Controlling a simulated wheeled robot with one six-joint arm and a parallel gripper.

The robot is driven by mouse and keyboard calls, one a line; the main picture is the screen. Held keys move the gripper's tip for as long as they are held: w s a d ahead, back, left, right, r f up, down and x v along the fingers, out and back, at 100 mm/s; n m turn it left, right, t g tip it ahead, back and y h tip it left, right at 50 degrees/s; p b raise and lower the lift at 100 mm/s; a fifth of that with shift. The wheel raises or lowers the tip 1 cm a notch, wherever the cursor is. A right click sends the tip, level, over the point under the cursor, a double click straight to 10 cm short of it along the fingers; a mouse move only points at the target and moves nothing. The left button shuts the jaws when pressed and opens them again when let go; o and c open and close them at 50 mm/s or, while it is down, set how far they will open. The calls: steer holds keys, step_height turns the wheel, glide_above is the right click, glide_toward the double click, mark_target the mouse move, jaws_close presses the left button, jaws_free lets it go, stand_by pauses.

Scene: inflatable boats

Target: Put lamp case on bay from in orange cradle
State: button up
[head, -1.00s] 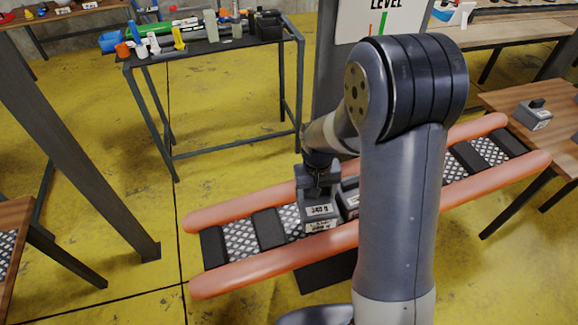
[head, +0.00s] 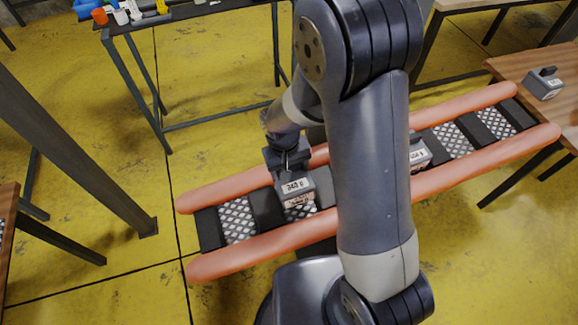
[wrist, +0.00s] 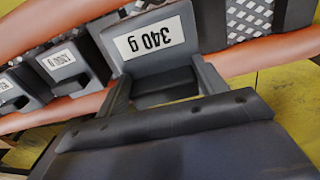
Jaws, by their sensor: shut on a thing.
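A grey case labelled 340 g (head: 297,187) hangs from my gripper (head: 288,160); I take it to be the lamp case. In the wrist view the same case (wrist: 150,45) is upside down in the picture, with its dark handle between my fingers (wrist: 160,90). My gripper is shut on it. No separate orange cradle can be told apart from this boat.
Another grey case (head: 420,153) sits in the boat, partly behind my arm; the wrist view shows two cases (wrist: 68,62) beside mine. A bare bay (head: 237,220) lies at the left end. A further case (head: 545,83) stands on the right wooden table (head: 520,62).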

mark_target(293, 185)
steer(key=shift+w+d+f+b, duration=0.1)
steer(key=shift+d+f+b, duration=0.05)
steer(key=shift+f+b, duration=1.2)
steer(key=shift+s+d+f+b, duration=0.15)
steer(key=shift+f+b, duration=0.75)
steer(key=shift+f, duration=0.75)
steer(key=shift+w+d+f+b, duration=0.15)
steer(key=shift+f+b, duration=1)
steer(key=shift+f, duration=0.35)
steer(key=o, duration=2)
steer(key=shift+c, duration=0.2)
steer(key=r, duration=0.7)
steer(key=a+r+p, duration=0.1)
steer(key=r, duration=0.2)
steer(key=shift+r, duration=0.4)
